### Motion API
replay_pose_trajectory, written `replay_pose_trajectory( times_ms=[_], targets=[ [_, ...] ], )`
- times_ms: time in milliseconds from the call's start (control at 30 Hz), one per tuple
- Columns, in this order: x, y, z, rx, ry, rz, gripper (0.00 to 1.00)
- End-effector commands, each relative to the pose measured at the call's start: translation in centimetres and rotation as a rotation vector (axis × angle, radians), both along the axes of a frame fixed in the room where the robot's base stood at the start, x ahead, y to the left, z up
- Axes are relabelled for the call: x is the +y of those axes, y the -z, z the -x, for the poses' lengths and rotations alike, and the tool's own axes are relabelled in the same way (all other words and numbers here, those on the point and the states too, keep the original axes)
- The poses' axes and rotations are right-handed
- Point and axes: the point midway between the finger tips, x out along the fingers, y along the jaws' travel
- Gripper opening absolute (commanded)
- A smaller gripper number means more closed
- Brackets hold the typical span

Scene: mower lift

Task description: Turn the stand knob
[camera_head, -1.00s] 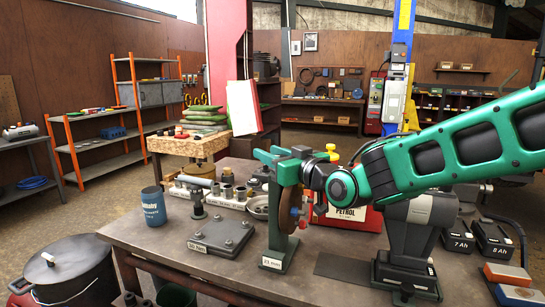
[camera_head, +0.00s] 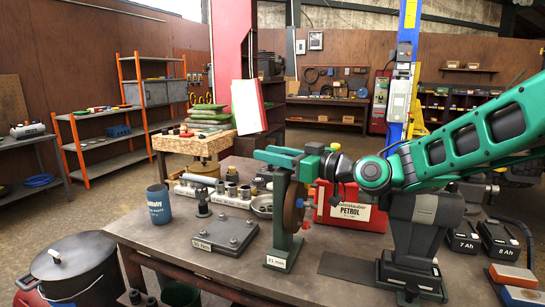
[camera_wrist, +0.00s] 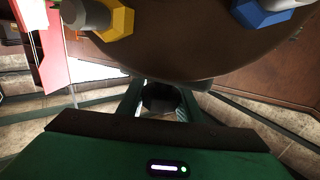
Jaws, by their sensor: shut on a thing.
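The green stand (camera_head: 282,230), labelled 21 mm, stands upright on the workbench and carries a brown disc (camera_head: 293,208) with coloured knobs. A red knob (camera_head: 305,225) shows low at the disc's right edge. In the wrist view the disc (camera_wrist: 190,45) fills the top, with a yellow knob (camera_wrist: 115,20) at its upper left and a blue knob (camera_wrist: 262,12) at its upper right. My gripper (camera_head: 290,158) is at the stand's top. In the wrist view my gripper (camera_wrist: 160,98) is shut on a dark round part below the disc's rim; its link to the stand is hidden.
A grey bolted plate (camera_head: 223,238), a blue mug (camera_head: 158,205) and several sockets stand left of the stand. A red petrol can (camera_head: 350,209) is behind my arm. Batteries (camera_head: 497,238) lie at the right. The bench front between the plate and the stand is clear.

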Motion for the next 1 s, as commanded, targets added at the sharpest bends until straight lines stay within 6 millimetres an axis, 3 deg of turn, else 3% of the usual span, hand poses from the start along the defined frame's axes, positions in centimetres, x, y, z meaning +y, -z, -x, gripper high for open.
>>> replay_pose_trajectory(
  times_ms=[433, 467, 533, 867, 1000],
  targets=[
    [-0.3, 0.2, -0.3, 0.001, 0.003, 0.003, 0.1],
    [-0.3, 0.2, -0.3, 0.001, 0.003, 0.004, 0.37],
    [-0.3, 0.2, -0.3, 0.001, 0.002, 0.003, 0.51],
    [-0.1, -0.1, -0.1, 0.0, -0.002, 0.001, 0.51],
    [-0.1, -1.4, -0.2, -0.003, -0.003, 0.002, 0.51]
  ],
)
